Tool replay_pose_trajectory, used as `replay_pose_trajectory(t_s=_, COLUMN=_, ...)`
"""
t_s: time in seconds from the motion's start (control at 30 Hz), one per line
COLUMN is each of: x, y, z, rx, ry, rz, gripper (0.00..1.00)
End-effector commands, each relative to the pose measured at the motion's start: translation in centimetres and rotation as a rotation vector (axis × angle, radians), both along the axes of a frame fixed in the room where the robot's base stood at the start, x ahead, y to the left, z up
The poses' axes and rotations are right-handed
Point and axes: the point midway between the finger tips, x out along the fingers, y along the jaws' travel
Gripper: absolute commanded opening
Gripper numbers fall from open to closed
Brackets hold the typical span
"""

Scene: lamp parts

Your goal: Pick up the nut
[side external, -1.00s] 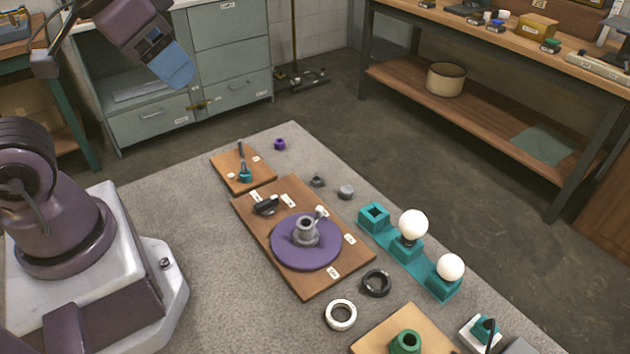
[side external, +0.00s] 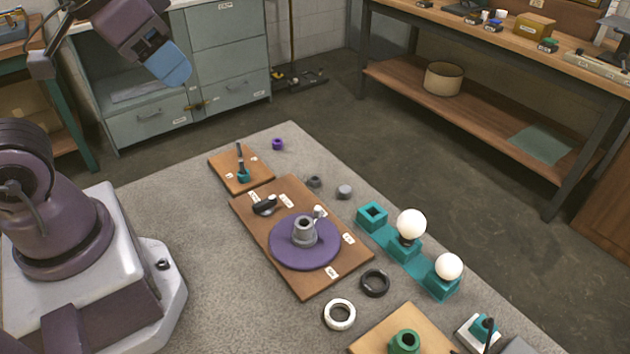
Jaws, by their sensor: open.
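A small purple nut-like piece (side external: 277,144) with a dark hole sits on the grey mat near its far corner, just beyond a small wooden board. Two small grey pieces, one darker (side external: 314,181) and one lighter (side external: 344,191), lie on the mat right of the boards; they are too small to tell whether either is a nut. The end of my arm with my gripper (side external: 172,67) hangs at the upper left, high and well away from these pieces. It holds nothing that I can see; its fingers are hard to make out.
The small board (side external: 228,181) holds an upright dark tool. A larger board (side external: 313,289) carries a purple disc (side external: 290,256) with a grey socket. White bulbs (side external: 411,224) stand in a teal holder (side external: 372,215). A white ring (side external: 340,314) and a black ring (side external: 375,282) lie in front.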

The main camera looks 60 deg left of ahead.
Motion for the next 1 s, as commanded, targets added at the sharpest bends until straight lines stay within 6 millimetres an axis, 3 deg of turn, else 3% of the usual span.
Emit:
replay_pose_trajectory(t_s=0.23, x=0.1, y=0.1, z=-0.3, rx=0.000, ry=0.017, rz=0.006, gripper=0.41)
replay_pose_trajectory(t_s=0.43, x=2.0, y=0.6, z=-2.9, rx=-0.001, ry=0.177, rz=0.025, gripper=0.41)
replay_pose_trajectory(t_s=0.77, x=10.7, y=2.2, z=-8.5, rx=0.005, ry=0.420, rz=0.014, gripper=0.41)
replay_pose_trajectory(t_s=1.0, x=17.2, y=3.7, z=-15.7, rx=0.009, ry=0.539, rz=-0.051, gripper=0.41)
